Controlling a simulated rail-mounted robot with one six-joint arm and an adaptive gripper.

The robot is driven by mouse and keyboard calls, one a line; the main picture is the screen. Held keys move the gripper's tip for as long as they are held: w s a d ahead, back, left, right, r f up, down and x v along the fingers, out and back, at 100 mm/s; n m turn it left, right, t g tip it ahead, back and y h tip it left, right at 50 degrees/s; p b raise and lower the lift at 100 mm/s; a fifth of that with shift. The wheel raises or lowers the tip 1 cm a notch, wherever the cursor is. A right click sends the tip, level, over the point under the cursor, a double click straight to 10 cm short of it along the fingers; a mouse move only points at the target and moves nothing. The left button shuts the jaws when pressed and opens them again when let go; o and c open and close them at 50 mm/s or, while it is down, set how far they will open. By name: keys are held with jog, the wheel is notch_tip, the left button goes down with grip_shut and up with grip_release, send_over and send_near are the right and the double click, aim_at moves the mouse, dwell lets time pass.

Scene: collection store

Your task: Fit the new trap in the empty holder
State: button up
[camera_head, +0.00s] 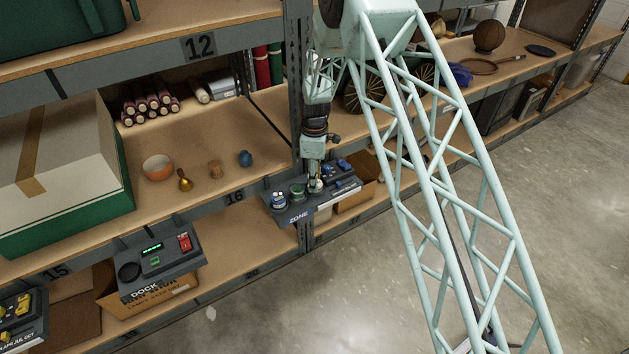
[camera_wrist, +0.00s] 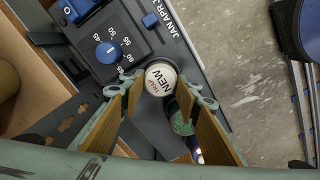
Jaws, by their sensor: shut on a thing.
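The new trap (camera_wrist: 160,78) is a small round piece with a white top marked "NEW". In the wrist view it sits between the tips of my gripper (camera_wrist: 161,92), whose wood-coloured fingers are shut on it. In the head view my gripper (camera_head: 315,182) points down over the dark "ZONE" panel (camera_head: 296,216). The trap is small and partly hidden there. A green round piece (camera_wrist: 181,120) shows between my fingers in the wrist view. I cannot make out the empty holder, or whether the trap touches the panel.
A dial block with a blue knob (camera_wrist: 108,52) and a blue slider (camera_wrist: 150,20) stands close beside my fingers. A shelf upright (camera_head: 297,100) rises just behind my gripper. A dock unit (camera_head: 160,262) is at lower left. Open floor (camera_head: 350,290) lies in front.

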jog(key=shift+f, duration=0.1)
jog(key=o, duration=0.8)
notch_tip(320, 180, up, 13)
jog(key=p, duration=0.2)
jog(key=shift+f+p, duration=0.15)
jog(key=shift+p, duration=0.2)
dwell(0.8)
